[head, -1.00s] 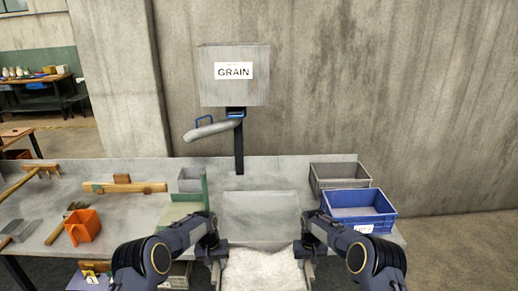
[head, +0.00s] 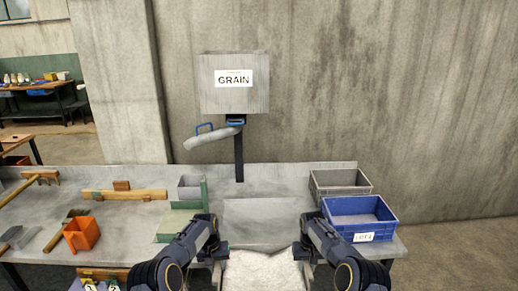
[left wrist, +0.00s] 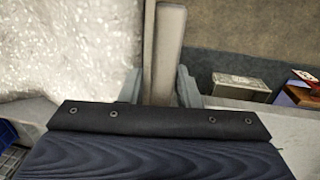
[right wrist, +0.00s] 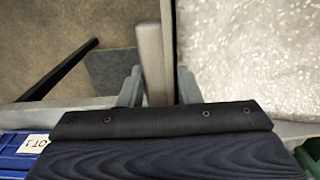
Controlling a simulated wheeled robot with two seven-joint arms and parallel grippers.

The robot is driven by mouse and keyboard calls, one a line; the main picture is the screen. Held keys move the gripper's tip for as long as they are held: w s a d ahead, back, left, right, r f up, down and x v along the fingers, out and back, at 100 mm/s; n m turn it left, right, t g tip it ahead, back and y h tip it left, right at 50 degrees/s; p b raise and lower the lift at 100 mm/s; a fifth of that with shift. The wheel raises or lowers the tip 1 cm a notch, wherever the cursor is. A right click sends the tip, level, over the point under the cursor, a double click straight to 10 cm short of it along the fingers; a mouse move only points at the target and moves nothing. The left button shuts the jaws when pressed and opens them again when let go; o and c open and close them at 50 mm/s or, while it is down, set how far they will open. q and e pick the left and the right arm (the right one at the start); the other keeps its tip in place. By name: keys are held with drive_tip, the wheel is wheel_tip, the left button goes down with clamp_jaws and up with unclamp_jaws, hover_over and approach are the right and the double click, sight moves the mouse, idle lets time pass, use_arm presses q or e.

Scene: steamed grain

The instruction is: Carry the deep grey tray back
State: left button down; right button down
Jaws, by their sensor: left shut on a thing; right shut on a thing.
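The deep grey tray shows at the bottom middle of the head view, cut off by the frame edge, with a pale speckled fill (head: 264,268) in it. Its grey wall shows in the left wrist view (left wrist: 165,45) and in the right wrist view (right wrist: 152,60). My left gripper (head: 217,262) is shut on the left wall, with a finger on each side of it. My right gripper (head: 306,262) is shut on the right wall in the same way. The tray is in front of the workbench; its underside is hidden.
The workbench (head: 285,184) has a bare patch in the middle. A blue crate (head: 361,229) and a grey crate (head: 340,190) stand at its right. The GRAIN box (head: 234,97) hangs behind.

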use_arm(q)
drive_tip(key=shift+w+r, duration=0.35)
drive_tip(key=shift+w, duration=0.35)
use_arm(e)
drive_tip(key=shift+w+d+r, duration=0.15)
drive_tip(key=shift+w+r, duration=0.05)
drive_tip(key=shift+w, duration=0.45)
use_arm(q)
drive_tip(key=shift+w, duration=0.1)
use_arm(e)
drive_tip(key=shift+w, duration=0.1)
